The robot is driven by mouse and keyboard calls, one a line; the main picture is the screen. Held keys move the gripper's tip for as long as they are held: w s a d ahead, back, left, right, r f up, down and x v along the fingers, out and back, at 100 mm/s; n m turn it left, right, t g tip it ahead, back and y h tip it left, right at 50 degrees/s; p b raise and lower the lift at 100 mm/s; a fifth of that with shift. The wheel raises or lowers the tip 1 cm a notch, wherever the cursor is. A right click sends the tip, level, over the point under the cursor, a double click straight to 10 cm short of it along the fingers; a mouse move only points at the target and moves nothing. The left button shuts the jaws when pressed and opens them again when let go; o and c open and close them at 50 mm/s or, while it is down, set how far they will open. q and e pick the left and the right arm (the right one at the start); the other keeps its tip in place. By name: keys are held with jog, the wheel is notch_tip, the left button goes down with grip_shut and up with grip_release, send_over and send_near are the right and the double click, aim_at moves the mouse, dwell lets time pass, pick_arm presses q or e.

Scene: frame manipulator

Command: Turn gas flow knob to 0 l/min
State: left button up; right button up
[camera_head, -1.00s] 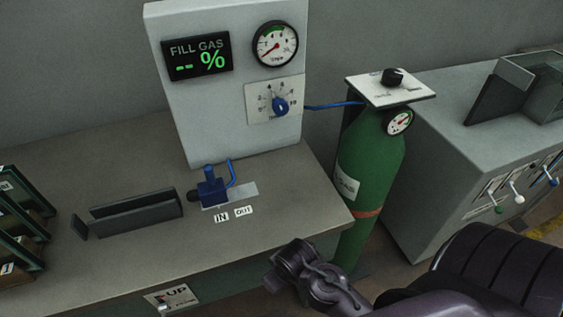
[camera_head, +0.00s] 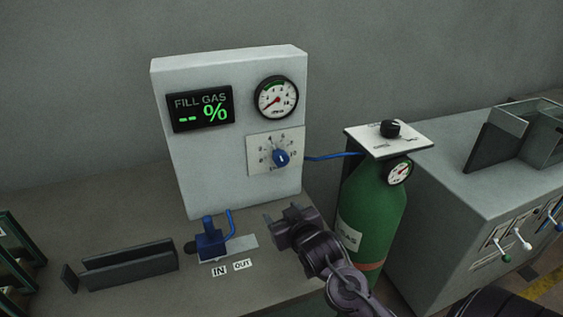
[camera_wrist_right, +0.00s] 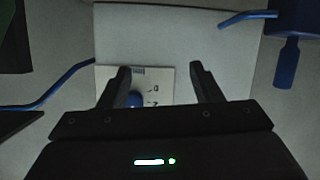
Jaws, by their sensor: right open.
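The gas flow knob (camera_head: 281,158) is blue and sits on a white dial plate (camera_head: 257,143) on the front of the grey gas panel (camera_head: 215,180). Its exact setting is too small to read. My right gripper (camera_head: 281,222) is open and empty, below the knob and in front of the panel. In the right wrist view, the knob (camera_wrist_right: 134,99) shows partly between the open fingers (camera_wrist_right: 160,75), close to the left finger, which hides part of the dial plate. The two are apart in the head view. My left gripper is not in view.
A round gauge (camera_head: 276,97) and a "FILL GAS" display (camera_head: 201,109) are above the knob. A blue hose (camera_head: 333,156) runs right to the green gas cylinder (camera_head: 372,207). A blue valve (camera_head: 210,241) and a dark slotted holder (camera_head: 130,271) stand on the table.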

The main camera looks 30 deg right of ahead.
aim_at(283, 161)
jog(key=w+d+r+t, duration=0.1)
jog(key=w+d+r, duration=0.1)
jog(key=w, duration=0.1)
jog(key=w+d+r+t+h+p, duration=0.1)
jog(key=w+d+r, duration=0.1)
jog(key=w, duration=0.2)
jog(key=w+d+r+t+p, duration=0.1)
jog(key=w+d+r, duration=0.2)
jog(key=w, duration=0.1)
jog(key=shift+w+m+t+h, duration=0.2)
jog(key=shift+m+t+h, duration=0.1)
jog(key=shift+t+h, duration=0.1)
jog(key=shift+f, duration=0.1)
jog(key=c, duration=1)
